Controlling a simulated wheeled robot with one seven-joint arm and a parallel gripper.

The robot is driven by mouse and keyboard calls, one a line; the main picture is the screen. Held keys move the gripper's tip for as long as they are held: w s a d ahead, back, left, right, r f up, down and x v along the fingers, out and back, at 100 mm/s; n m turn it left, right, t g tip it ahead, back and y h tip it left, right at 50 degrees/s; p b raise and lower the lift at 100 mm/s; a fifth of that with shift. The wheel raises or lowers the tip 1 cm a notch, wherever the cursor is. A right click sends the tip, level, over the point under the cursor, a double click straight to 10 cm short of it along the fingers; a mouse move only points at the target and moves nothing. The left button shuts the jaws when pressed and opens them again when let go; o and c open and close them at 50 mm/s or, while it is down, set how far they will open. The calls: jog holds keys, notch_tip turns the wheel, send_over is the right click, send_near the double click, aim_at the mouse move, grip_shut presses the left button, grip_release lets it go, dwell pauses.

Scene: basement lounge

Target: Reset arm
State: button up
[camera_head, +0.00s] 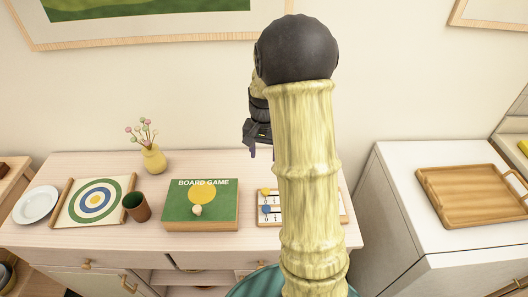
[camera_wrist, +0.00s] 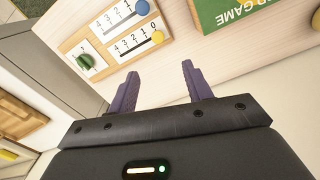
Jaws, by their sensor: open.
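My gripper (camera_wrist: 160,85) is open and empty in the wrist view, its two purple fingers spread apart above the back of the cabinet top. In the head view my gripper (camera_head: 258,151) shows small and partly hidden behind my arm, raised above the cabinet. A scoreboard (camera_head: 264,220) with a yellow and a blue knob lies below it, partly covered by my arm in the head view. The scoreboard also shows in the wrist view (camera_wrist: 107,38). No object is between the fingers.
On the cabinet (camera_head: 100,237) are a white plate (camera_head: 36,204), a target board (camera_head: 72,213), a brown cup (camera_head: 136,207), a yellow vase (camera_head: 154,159) and a green board game box (camera_head: 225,219). A wooden tray (camera_head: 470,205) rests on the white unit at right. The wall is close behind.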

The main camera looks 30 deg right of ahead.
jog(key=shift+a, duration=0.1)
jog(key=s+a+r+n+t, duration=0.2)
jog(key=s+a+n, duration=0.6)
jog(key=s+a, duration=0.4)
jog(key=shift+s+r+t, duration=0.3)
jog(key=shift+s+r, duration=0.2)
jog(key=shift+s, duration=0.6)
jog(key=shift+a, duration=0.1)
dwell(1.9)
